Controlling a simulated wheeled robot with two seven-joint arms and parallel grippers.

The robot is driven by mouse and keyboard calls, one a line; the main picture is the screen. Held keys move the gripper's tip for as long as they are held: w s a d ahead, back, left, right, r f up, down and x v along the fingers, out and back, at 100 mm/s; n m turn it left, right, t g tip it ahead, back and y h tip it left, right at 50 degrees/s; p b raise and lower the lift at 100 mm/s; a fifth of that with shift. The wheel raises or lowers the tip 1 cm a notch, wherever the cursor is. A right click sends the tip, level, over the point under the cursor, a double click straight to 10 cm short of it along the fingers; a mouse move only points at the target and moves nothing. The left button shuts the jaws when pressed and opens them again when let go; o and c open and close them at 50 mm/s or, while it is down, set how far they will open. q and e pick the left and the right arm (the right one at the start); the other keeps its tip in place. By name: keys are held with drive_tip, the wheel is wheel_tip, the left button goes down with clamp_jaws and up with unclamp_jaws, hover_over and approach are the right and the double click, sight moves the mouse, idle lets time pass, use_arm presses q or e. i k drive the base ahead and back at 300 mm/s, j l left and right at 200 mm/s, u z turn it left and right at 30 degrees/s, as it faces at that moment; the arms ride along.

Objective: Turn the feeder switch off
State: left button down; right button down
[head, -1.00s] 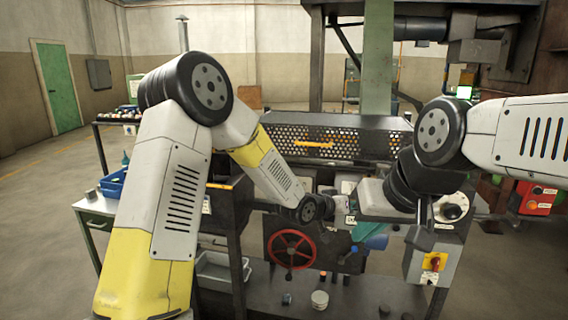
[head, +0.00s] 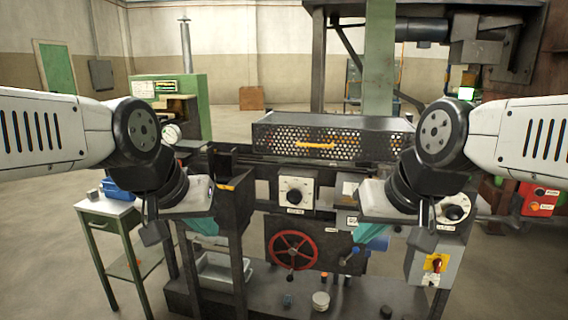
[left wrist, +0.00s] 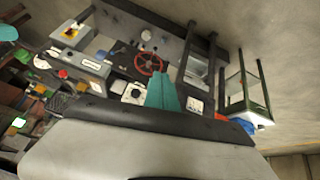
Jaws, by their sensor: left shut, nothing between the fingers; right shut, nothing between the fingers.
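A black rotary knob on a pale square plate (head: 296,191) is at the centre of the machine front; its small label is too blurred to read surely. A similar dial (head: 453,211) is at the right, partly behind my right arm. A red and yellow rotary switch (head: 436,262) is on a grey box at lower right. I cannot tell which is the feeder switch. My left gripper (head: 203,227) has teal fingers, shut and empty, left of the centre knob and apart from it. Its fingers also show in the left wrist view (left wrist: 165,90). My right gripper (head: 373,237) is shut and empty, right of the knob.
A red handwheel (head: 293,250) is below the centre knob. A perforated guard (head: 333,138) spans the machine above. A side table (head: 108,208) with a blue bin stands at left. A red control box (head: 539,198) is at far right.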

sight(438, 263)
drive_tip(key=i+l+z, duration=0.5)
drive_tip(key=l, duration=0.2)
drive_tip(key=i+l+z, duration=0.45)
drive_tip(key=l, duration=0.2)
drive_tip(key=k+j+u, duration=0.3)
drive_tip(key=k+u, duration=0.15)
drive_tip(key=k, duration=0.2)
